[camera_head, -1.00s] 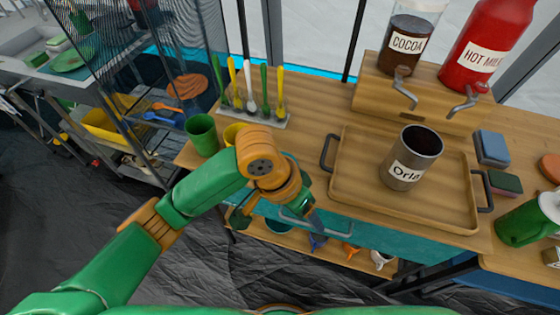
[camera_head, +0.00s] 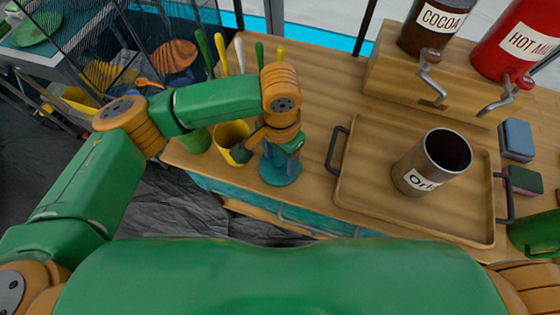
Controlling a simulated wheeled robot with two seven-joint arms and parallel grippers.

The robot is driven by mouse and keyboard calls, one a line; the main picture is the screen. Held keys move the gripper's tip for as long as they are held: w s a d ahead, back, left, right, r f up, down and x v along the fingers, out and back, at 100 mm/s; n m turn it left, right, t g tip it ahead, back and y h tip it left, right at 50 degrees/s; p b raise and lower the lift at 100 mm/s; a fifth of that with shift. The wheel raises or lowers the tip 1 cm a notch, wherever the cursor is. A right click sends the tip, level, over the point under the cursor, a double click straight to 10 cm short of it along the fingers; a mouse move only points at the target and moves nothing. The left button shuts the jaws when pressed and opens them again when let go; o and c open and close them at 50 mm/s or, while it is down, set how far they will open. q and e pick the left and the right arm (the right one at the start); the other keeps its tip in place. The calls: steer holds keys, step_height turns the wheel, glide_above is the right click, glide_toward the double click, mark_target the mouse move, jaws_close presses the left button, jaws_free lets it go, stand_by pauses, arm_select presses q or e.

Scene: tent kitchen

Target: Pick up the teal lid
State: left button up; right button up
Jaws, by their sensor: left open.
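The teal lid (camera_head: 280,176) is a round disc on the wooden counter, between the yellow cup and the tray. My left gripper (camera_head: 279,148) points down right over the lid and is open. The gripper hides the back part of the lid, and I cannot tell whether the fingers touch it. My right gripper is not in view.
A yellow cup (camera_head: 231,139) stands close left of the gripper, with a green cup (camera_head: 196,141) beside it. A wooden tray (camera_head: 369,190) with a metal mug (camera_head: 431,166) is to the right. Cocoa (camera_head: 430,25) and red hot milk (camera_head: 518,42) dispensers stand behind.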

arm_select(q)
steer(key=shift+w, duration=0.1)
steer(key=shift+s+r, duration=0.1)
steer(key=shift+s, duration=0.1)
steer(key=c, duration=0.9)
steer(key=shift+w, duration=0.1)
jaws_close()
